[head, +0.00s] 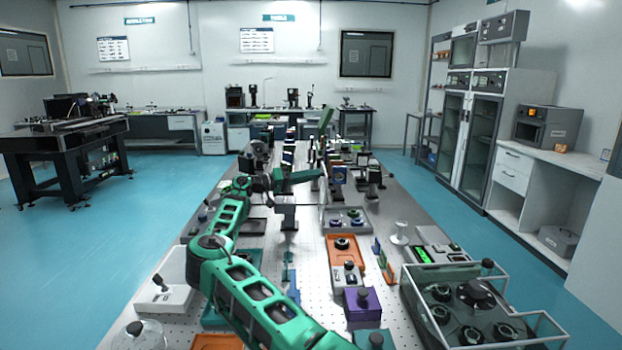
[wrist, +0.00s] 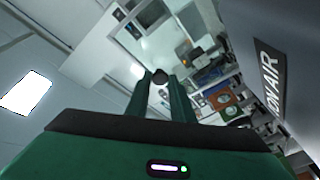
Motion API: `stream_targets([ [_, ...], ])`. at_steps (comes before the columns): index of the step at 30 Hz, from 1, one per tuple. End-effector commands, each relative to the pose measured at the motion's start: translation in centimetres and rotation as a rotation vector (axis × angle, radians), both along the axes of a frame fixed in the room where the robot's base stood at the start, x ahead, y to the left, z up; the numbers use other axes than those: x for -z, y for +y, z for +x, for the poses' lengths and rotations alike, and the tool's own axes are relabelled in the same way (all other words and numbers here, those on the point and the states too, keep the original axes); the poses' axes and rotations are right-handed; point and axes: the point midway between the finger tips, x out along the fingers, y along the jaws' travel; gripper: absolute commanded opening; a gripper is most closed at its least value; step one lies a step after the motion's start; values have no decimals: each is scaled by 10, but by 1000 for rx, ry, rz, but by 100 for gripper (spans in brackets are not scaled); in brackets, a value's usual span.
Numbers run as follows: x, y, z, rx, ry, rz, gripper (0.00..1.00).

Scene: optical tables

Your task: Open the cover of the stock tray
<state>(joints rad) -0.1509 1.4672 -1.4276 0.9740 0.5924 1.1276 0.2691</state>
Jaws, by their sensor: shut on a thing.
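What the knob belongs to cannot be seen. In the head view, my green arm reaches up and over the long table, and its end is hard to make out among the equipment. A clear-walled tray (head: 545,322) at the front right holds several dark round mounts and is probably the stock tray. My arm's end is far from it, up the table to the left.
The perforated table (head: 315,275) is crowded with optics. A purple box (head: 362,309) with a black knob, an orange tray (head: 345,258) and a white joystick box (head: 160,297) stand near the front. A clear dome (head: 140,340) is front left. Blue floor (head: 90,250) is free at the left.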

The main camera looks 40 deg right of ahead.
Motion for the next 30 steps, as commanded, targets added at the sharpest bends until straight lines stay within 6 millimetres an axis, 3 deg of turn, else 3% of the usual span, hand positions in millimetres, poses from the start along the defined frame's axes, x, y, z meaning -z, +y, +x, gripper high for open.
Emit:
stream_targets([
  [1, 11, 0, 0, 4, 11, 18, 0],
  [4, 11, -1, -1, 5, 11, 18, 0],
  [5, 11, -1, -1, 5, 11, 18, 26],
  [7, 11, -2, -1, 6, 10, 17, 40],
  [19, 6, 4, 2, 4, 4, 9, 40],
  [30, 12, 62, 31, 2, 7, 10, 40],
])
